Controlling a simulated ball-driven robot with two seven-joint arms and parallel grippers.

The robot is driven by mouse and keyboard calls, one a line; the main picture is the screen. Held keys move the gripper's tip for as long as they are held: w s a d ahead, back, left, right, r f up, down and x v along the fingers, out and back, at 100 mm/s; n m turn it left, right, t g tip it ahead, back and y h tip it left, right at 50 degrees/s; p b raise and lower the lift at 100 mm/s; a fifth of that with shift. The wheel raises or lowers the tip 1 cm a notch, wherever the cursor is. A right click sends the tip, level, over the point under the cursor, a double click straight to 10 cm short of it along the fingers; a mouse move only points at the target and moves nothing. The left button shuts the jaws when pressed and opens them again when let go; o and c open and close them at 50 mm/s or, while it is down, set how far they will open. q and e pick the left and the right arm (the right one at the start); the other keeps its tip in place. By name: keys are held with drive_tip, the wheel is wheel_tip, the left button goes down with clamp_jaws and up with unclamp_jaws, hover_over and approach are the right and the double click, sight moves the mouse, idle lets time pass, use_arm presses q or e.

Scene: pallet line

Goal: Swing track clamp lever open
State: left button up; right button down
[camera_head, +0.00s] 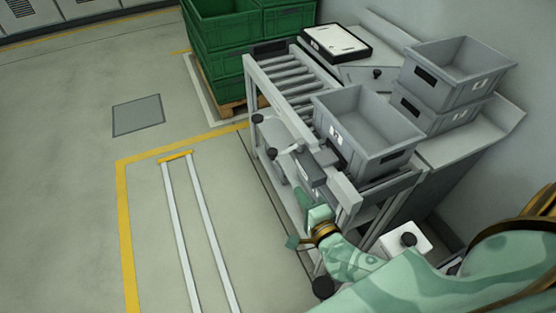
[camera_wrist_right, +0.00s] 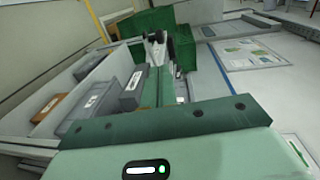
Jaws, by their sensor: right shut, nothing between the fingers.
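A clamp assembly (camera_head: 312,168) of grey blocks sits on the near side of the roller conveyor. A lever with a black knob (camera_head: 271,153) stands out from that side, and another black knob (camera_head: 257,119) is farther up the frame. Which of them is the track clamp lever, I cannot tell for sure. My right gripper (camera_head: 299,195) is shut and empty, just below and in front of the clamp blocks. I cannot tell whether it touches them. In the right wrist view grey and black parts (camera_wrist_right: 157,48) show beyond the fingers. My left gripper is not in view.
A grey crate (camera_head: 385,160) stands on the conveyor rollers (camera_head: 290,80), with stacked grey crates (camera_head: 470,62) to its right. Green crates (camera_head: 215,45) stand on a pallet behind. Two pale floor rails (camera_head: 180,225) lie left, with open floor around them.

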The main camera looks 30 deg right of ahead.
sight(271, 155)
drive_tip(key=w+b, duration=0.1)
drive_tip(key=w, duration=0.3)
drive_tip(key=w+f+b, duration=0.1)
drive_tip(key=w, duration=0.4)
drive_tip(key=w+b, duration=0.1)
drive_tip(key=w, duration=0.4)
drive_tip(key=shift+d+f, duration=0.35)
drive_tip(key=shift+f, duration=0.05)
drive_tip(key=shift+w+a+r+m+h+p, duration=0.15)
drive_tip(key=shift+w+a+m+h, duration=0.15)
drive_tip(key=shift+w+m+h, duration=0.25)
drive_tip(key=shift+w+a+f+m+h+p, duration=0.15)
drive_tip(key=shift+w+a+m+h, duration=0.15)
drive_tip(key=shift+h, duration=0.45)
drive_tip(key=w+m+g+h+b, duration=0.3)
drive_tip(key=w+m+h+b, duration=0.1)
drive_tip(key=w, duration=0.4)
drive_tip(key=shift+w+h+b, duration=0.3)
drive_tip(key=shift+h+b, duration=0.15)
drive_tip(key=shift+h, duration=0.65)
